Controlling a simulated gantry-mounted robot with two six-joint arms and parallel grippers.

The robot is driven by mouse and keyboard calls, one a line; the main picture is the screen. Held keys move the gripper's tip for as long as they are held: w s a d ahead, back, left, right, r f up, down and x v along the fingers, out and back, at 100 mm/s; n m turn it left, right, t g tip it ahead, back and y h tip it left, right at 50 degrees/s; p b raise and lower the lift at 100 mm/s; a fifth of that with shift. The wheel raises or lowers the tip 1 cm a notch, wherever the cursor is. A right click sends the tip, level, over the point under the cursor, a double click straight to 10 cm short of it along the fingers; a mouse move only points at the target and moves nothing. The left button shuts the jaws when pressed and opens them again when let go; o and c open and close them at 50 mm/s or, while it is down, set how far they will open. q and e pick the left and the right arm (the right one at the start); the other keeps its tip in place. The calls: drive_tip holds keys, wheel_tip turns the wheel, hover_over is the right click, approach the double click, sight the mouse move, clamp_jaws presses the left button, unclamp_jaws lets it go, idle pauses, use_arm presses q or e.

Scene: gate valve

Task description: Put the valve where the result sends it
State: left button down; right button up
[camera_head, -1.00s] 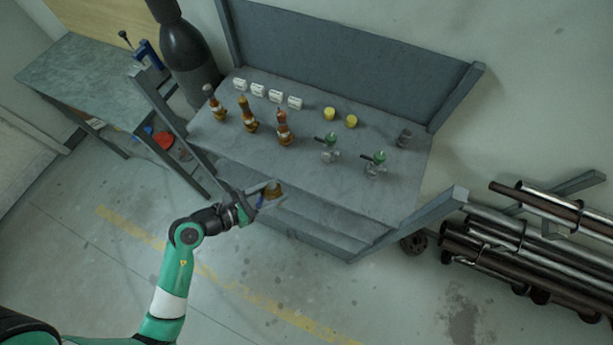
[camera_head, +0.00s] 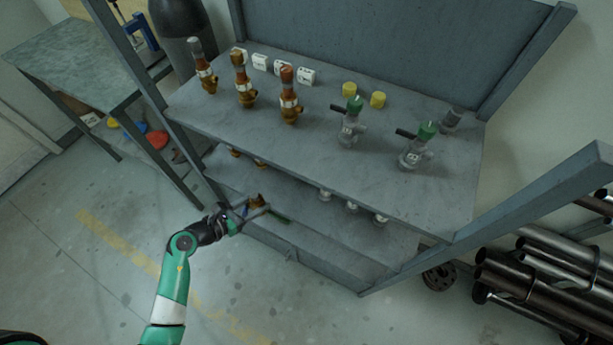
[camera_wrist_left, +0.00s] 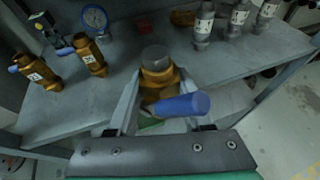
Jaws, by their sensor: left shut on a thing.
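My left gripper (camera_head: 258,208) is shut on a brass valve (camera_head: 256,201) at the front of the lower shelf (camera_head: 300,215). Two brass valves (camera_wrist_left: 90,55) with blue handles and white labels stand left on that shelf, and several grey valves (camera_wrist_left: 204,22) stand right. My right gripper is not in view.
The upper shelf (camera_head: 390,185) bears brass valves (camera_head: 244,85), green-topped valves (camera_head: 350,122), yellow caps (camera_head: 349,89) and white labelled blocks (camera_head: 283,67). Steel posts flank the rack; pipes (camera_head: 540,290) lie right.

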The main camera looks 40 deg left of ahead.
use_arm(q)
drive_tip(key=r+b+x, duration=0.1)
drive_tip(key=b+x, duration=0.1)
drive_tip(key=x, duration=0.3)
drive_tip(key=b+x, duration=0.3)
drive_tip(key=x, duration=0.2)
drive_tip(key=w+r+b+x, duration=0.1)
drive_tip(key=b+x, duration=0.1)
drive_tip(key=x, duration=0.4)
drive_tip(key=shift+w+r, duration=0.2)
drive_tip(key=shift+r, duration=0.25)
drive_tip(key=shift+c, duration=1.6)
unclamp_jaws()
